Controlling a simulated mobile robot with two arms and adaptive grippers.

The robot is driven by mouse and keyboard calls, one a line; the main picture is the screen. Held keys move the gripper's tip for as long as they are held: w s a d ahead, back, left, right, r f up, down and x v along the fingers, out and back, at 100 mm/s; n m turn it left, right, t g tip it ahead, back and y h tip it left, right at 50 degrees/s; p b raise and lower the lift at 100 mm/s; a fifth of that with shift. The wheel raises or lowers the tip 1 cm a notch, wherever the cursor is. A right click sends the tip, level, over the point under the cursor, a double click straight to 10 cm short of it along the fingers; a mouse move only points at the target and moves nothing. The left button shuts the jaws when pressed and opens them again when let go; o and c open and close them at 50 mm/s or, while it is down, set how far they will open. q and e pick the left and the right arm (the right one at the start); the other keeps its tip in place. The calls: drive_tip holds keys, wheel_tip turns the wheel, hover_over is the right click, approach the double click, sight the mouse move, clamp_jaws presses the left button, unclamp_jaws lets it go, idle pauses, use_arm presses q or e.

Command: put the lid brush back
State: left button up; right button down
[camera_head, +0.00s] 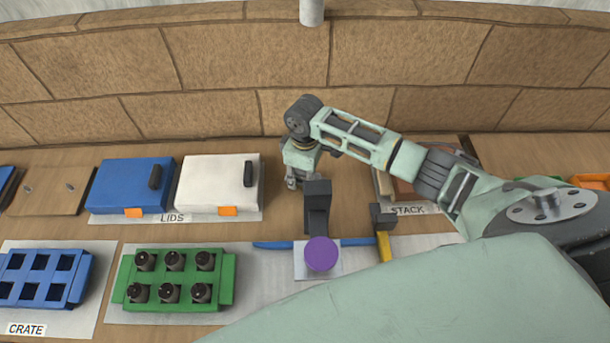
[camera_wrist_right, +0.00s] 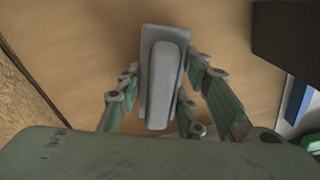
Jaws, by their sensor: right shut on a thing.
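My right gripper (camera_head: 297,178) reaches in from the right and hangs over the bare wood just right of the white lid. In the right wrist view the right gripper (camera_wrist_right: 160,105) is shut on a pale grey, oblong thing, which I take to be the lid brush (camera_wrist_right: 165,80). In the head view the brush is mostly hidden by the gripper. The white lid (camera_head: 210,184) and the blue lid (camera_head: 122,187), each with a black handle and orange tag, lie on the LIDS mat (camera_head: 172,218). My left gripper is out of view.
A dark upright block (camera_head: 317,200) stands just in front of the gripper, by a purple disc (camera_head: 321,253). A yellow bar (camera_head: 384,247) is to the right. A green crate (camera_head: 228,272) with several black plugs and a blue crate (camera_head: 77,285) stand front left. A brick wall (camera_head: 200,75) closes the back.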

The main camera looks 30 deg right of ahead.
drive_tip(key=shift+f, duration=0.15)
drive_tip(key=c, duration=1.2)
unclamp_jaws()
wheel_tip(320, 180, up, 12)
drive_tip(key=shift+r+b, duration=0.2)
drive_tip(key=shift+b, duration=0.45)
